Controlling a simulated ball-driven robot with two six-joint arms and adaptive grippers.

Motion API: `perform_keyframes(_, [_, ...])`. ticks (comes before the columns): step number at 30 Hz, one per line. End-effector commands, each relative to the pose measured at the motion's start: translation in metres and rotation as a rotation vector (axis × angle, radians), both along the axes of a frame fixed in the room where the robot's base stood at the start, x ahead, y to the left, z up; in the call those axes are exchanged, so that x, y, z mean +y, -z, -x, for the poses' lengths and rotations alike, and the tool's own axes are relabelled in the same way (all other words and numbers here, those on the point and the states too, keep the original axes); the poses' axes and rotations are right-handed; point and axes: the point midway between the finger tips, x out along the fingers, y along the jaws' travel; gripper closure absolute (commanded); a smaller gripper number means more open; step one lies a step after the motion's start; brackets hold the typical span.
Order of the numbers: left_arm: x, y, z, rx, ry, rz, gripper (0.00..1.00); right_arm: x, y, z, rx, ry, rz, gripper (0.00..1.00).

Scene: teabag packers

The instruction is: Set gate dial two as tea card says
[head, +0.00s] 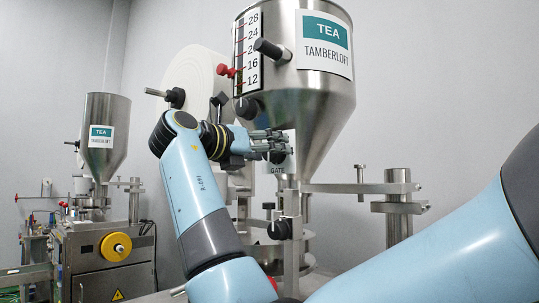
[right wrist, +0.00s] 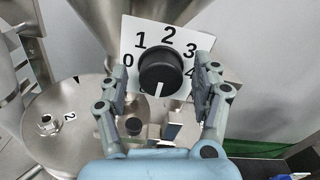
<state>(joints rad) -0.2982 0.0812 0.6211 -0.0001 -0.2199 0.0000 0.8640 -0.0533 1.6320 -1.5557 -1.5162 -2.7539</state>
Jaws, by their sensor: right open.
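In the right wrist view a black gate dial (right wrist: 161,72) sits on a white plate (right wrist: 133,27) numbered 0 to 4. The dial's white line points down, away from the numbers. My right gripper (right wrist: 160,80) is open, with one finger on each side of the dial; contact is not clear. In the head view my right gripper (head: 284,146) is at the plate marked GATE (head: 278,170), and its fingers partly cover the dial. The tea card (head: 325,45) on the steel hopper reads TEA TAMBERLOFT. My left gripper is not in view.
The large hopper (head: 318,105) stands above the gate, with a level scale (head: 248,50) and red knob (head: 227,71) at its left. Steel posts and brackets (head: 397,190) stand at the right. A second hopper machine (head: 104,150) stands at the far left.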

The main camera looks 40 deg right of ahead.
Motion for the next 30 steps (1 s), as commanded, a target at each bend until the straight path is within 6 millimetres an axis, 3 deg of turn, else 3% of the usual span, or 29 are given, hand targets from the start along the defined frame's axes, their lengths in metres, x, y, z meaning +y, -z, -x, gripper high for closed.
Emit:
perform_keyframes(5, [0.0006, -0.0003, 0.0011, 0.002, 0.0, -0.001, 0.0, 0.0, -0.0004, 0.0, 0.0, 0.0, 0.0, 0.37])
perform_keyframes(17, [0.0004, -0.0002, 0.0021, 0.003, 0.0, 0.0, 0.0, -0.0001, -0.0003, -0.0002, 0.0, 0.0, 0.0, 0.89])
perform_keyframes(30, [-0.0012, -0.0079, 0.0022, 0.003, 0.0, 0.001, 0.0, -0.0001, -0.0016, 0.0003, -0.098, 0.0, -0.008, 0.9])
